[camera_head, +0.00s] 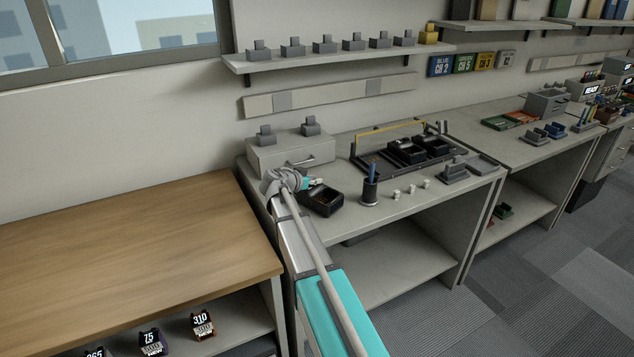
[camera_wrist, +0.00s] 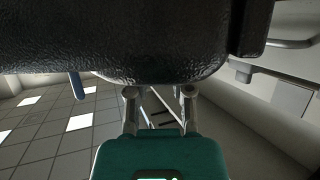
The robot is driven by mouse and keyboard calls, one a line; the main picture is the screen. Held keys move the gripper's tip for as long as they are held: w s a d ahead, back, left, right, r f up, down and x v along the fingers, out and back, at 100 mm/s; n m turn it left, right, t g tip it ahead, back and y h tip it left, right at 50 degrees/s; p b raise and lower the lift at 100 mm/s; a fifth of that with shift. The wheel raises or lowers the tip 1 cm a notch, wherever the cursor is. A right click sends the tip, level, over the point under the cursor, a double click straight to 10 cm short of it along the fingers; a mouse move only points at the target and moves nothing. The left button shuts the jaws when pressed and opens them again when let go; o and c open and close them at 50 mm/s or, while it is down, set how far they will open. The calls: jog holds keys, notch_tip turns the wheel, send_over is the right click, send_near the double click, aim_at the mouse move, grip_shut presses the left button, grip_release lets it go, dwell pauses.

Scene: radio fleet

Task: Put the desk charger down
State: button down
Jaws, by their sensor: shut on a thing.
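The desk charger (camera_head: 322,203) is a black, open-topped box at the left end of the grey workbench (camera_head: 345,240). The fingertips are largely hidden behind the charger. I cannot tell whether its underside touches the bench top or hangs just above it.
A black pen cup (camera_head: 370,190) stands close right of the charger, with small white pieces (camera_head: 411,190) beyond. A grey drawer box (camera_head: 290,152) is behind. A black tray (camera_head: 378,173) holds similar black units. A wooden table (camera_head: 130,235) is at left.

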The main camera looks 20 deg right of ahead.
jog(key=c, duration=0.5)
grip_release()
jog(key=p+v, duration=0.4)
jog(key=v, duration=0.8)
jog(key=shift+p, duration=0.3)
